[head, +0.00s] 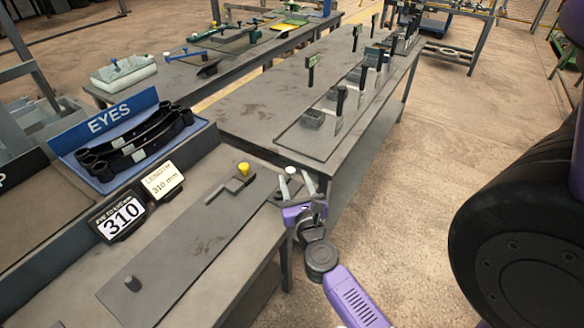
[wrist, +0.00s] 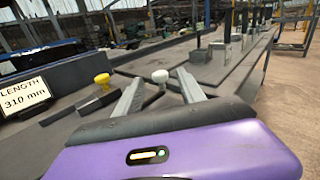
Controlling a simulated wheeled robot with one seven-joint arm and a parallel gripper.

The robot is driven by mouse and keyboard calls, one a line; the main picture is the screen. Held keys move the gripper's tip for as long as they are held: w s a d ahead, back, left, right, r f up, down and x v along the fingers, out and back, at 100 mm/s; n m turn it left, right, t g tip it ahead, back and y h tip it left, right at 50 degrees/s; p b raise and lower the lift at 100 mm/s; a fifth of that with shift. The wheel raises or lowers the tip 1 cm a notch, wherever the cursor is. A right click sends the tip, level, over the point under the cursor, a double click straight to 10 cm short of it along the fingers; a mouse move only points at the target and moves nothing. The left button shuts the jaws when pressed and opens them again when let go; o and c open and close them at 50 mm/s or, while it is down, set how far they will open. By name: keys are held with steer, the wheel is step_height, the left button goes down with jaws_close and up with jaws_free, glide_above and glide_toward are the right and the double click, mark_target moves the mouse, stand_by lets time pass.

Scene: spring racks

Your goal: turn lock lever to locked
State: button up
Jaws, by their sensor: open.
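A dark plate (head: 190,250) lies on the near bench and carries a small block with a yellow knob (head: 243,168), also seen in the wrist view (wrist: 102,80). A white-topped knob (head: 291,170) stands near the plate's right end; it shows in the wrist view (wrist: 160,75) in line with the gap between my fingertips. Which knob belongs to the lock lever, and its setting, I cannot tell. My purple gripper (head: 296,184) is open, its two grey fingers (wrist: 160,88) spread and empty at the bench's right edge. I cannot tell whether they touch the white knob.
A blue EYES tray (head: 65,140) with black springs stands at the left behind the plate. A length card (head: 163,180) and a 310 display (head: 122,216) stand beside it. A second bench (head: 260,115) with several black uprights lies beyond. Open floor (head: 430,130) is at the right.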

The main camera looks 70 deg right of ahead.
steer(key=shift+d+m, duration=0.15)
steer(key=shift+m, duration=0.25)
steer(key=p+x, duration=0.1)
steer(key=x, duration=0.6)
steer(key=shift+w+d, duration=0.2)
steer(key=shift+d, duration=0.05)
jaws_close()
stand_by(1.0)
